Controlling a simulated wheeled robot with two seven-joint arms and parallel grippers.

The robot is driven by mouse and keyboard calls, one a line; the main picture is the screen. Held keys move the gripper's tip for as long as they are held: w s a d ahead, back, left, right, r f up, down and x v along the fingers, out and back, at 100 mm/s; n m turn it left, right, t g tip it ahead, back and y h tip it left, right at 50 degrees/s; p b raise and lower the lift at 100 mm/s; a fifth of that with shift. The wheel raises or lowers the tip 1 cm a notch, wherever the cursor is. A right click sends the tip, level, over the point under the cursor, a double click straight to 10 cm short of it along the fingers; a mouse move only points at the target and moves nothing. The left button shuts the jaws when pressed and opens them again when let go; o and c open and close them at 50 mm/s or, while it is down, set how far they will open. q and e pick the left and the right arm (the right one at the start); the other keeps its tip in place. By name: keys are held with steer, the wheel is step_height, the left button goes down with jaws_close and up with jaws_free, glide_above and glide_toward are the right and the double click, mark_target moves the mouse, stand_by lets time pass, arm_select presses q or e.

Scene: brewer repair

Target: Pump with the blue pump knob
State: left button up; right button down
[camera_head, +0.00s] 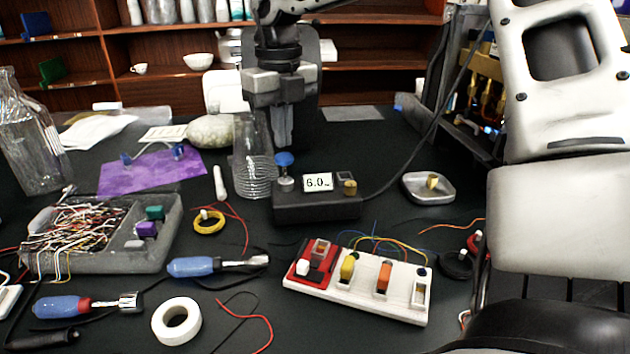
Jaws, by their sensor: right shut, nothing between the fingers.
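The blue pump knob (284,159) stands on a short metal stem at the left end of a dark box (318,208). The box has a small display (317,182) reading about 6.0 and a brass-coloured fitting (350,187). My right gripper (283,143) points down with its fingers shut and empty. Its fingertips are right above the knob in the picture; I cannot tell whether they touch it. My left gripper is not in view.
A clear ribbed cup (252,165) stands close left of the box. A white switch board (362,284) lies in front, and a metal dish (429,187) to the right. Blue-handled screwdrivers (195,267), white tape (177,321) and a wire-filled tray (160,258) lie left. A cable runs right from the box.

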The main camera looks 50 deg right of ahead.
mark_target(284, 155)
steer(key=shift+f, duration=0.1)
stand_by(0.3)
steer(key=shift+f+b, duration=1.9)
steer(key=shift+f, duration=0.5)
steer(key=shift+r+p, duration=1.85)
steer(key=shift+r, duration=0.65)
steer(key=shift+f, duration=0.15)
steer(key=shift+f, duration=0.15)
steer(key=shift+f+b, duration=1.95)
steer(key=shift+f, duration=0.3)
steer(key=shift+r+p, duration=1.85)
steer(key=shift+r, duration=0.65)
